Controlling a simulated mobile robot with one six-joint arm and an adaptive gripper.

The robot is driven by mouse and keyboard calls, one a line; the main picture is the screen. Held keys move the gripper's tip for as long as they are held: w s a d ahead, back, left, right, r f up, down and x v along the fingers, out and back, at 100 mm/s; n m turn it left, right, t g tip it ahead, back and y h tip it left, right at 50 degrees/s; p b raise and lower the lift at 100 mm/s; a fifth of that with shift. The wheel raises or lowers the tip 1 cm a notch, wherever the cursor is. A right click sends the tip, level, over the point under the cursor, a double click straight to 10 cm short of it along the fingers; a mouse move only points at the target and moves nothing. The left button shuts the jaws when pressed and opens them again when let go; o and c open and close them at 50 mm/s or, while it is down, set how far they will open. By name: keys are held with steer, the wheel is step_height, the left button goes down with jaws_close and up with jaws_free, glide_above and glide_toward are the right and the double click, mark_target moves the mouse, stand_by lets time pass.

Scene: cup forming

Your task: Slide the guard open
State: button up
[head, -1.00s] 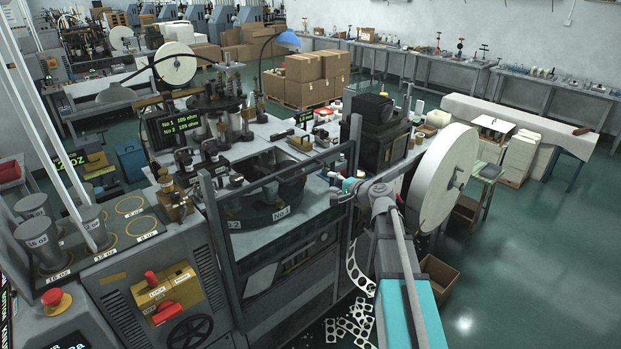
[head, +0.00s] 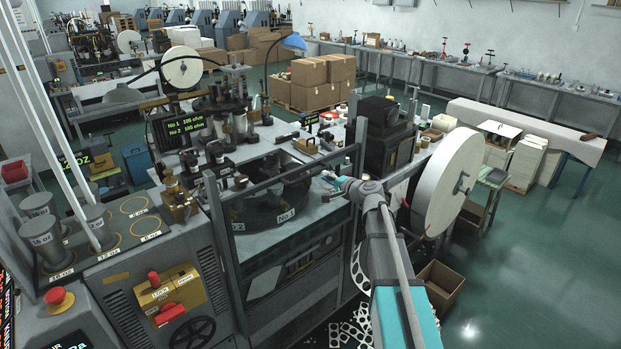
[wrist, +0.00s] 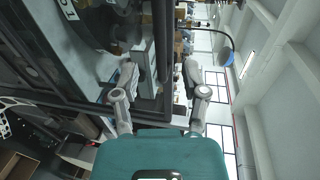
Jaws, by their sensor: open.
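The guard (head: 284,177) is a dark metal frame with a clear panel, standing across the front of the forming machine. My gripper (head: 334,190) is at the right end of the guard, close to its right post (head: 356,160). In the wrist view the two fingers of my gripper (wrist: 160,78) are spread apart and empty. A dark bar of the guard (wrist: 163,45) shows between them in the picture; I see no contact. How far the bar lies from the fingertips is hard to tell.
Behind the guard stand the round dark turntable (head: 280,207) and the tooling. A large white paper reel (head: 447,185) is right of my arm. A control box with red knobs (head: 168,293) sits at front left. Open floor lies to the right.

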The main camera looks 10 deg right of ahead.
mark_target(312, 176)
steer(key=b+x, duration=0.1)
steer(key=x, duration=0.7)
steer(key=shift+w+a, duration=0.2)
steer(key=shift+w, duration=0.15)
jaws_close()
